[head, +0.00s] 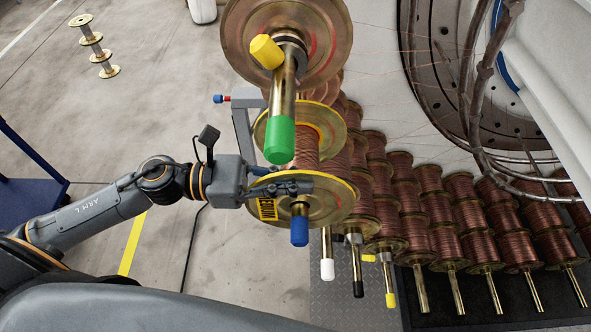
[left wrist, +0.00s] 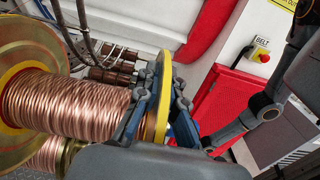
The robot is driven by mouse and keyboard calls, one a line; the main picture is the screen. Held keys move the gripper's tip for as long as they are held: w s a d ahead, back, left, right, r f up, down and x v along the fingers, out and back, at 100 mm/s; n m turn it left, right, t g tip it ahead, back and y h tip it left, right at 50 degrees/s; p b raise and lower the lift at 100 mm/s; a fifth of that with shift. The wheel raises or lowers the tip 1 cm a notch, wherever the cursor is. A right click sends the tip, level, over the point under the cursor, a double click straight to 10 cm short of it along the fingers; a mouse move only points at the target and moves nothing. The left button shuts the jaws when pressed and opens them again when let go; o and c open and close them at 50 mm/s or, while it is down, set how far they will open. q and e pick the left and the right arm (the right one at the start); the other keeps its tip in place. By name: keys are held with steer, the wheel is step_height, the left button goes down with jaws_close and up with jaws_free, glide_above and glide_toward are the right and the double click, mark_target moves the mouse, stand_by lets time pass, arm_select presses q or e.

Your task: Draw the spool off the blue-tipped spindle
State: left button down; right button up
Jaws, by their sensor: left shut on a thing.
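The copper-wire spool (head: 335,163) sits on the blue-tipped spindle (head: 299,230), whose blue end sticks out below the spool's near flange. That flange (head: 335,200) is brassy with a yellow rim. My left gripper (head: 300,187) comes in from the left and is shut on the flange's edge. In the left wrist view the yellow rim (left wrist: 163,95) lies between the two fingers, and the copper winding (left wrist: 75,105) is to the left. My right gripper is not in view.
A green-tipped spindle (head: 281,140) with a yellow knob (head: 265,51) hangs close above the gripper and partly covers the spool. Several spools on spindles crowd the right, including white-, black- and yellow-tipped ones. The left floor is mostly clear.

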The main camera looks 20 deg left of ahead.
arm_select(q)
steer(key=shift+s+d+r, duration=0.15)
steer(key=shift+s+d, duration=0.1)
steer(key=shift+s, duration=0.6)
steer(key=shift+s+d+r, duration=0.1)
steer(key=shift+s+d, duration=0.15)
steer(key=shift+s, duration=0.55)
steer(key=s+d+p, duration=0.2)
steer(key=s, duration=0.6)
steer(key=shift+s+d, duration=0.25)
steer(key=shift+s, duration=0.1)
stand_by(0.4)
